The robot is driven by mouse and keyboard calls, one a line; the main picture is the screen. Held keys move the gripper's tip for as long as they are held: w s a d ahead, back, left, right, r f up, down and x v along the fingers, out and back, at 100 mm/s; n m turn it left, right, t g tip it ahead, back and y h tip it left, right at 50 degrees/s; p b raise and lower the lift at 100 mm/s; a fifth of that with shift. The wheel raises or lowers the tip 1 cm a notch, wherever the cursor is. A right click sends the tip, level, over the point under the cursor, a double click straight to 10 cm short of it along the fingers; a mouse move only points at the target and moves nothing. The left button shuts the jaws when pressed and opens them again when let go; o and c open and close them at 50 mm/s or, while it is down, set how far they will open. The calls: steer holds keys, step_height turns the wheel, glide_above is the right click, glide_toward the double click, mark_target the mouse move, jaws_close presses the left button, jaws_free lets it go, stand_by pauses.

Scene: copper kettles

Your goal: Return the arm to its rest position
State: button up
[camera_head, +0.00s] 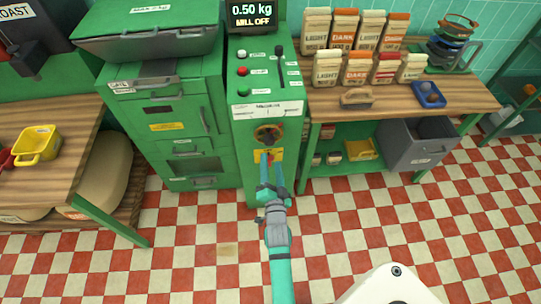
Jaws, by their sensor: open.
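My gripper (271,176) is at the end of my teal arm, in the lower middle of the head view. It points away from me toward the front of a green machine (265,85). Its two fingers are apart, with nothing seen between them. Just beyond the fingertips are a round dark dial (268,134) and a yellow label (268,155) on the machine's front. I cannot tell whether the fingertips touch the machine. The machine's display (252,15) reads "0.50 kg" and "MILL OFF".
A wooden bench (425,97) with several coffee bags stands right; a grey bin (415,145) is under it. A green cabinet (165,110) stands left of the machine. A wooden table (65,165) with a yellow container (37,146) is farther left.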

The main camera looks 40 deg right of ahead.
steer(key=shift+s+a, duration=0.5)
steer(key=shift+s, duration=0.05)
steer(key=s+a+n+y, duration=0.3)
steer(key=s+a+n, duration=0.3)
steer(key=s+a, duration=0.5)
steer(key=s+a+n+y, duration=0.45)
steer(key=s+a, duration=0.35)
steer(key=a, duration=0.6)
steer(key=s+a+r+n+y, duration=0.2)
steer(key=s+a+r+n, duration=0.3)
steer(key=s, duration=0.4)
step_height(320, 180, up, 2)
steer(key=shift+a+r+n, duration=0.15)
steer(key=shift+a+n, duration=0.25)
steer(key=shift+n, duration=0.15)
steer(key=shift+s, duration=0.1)
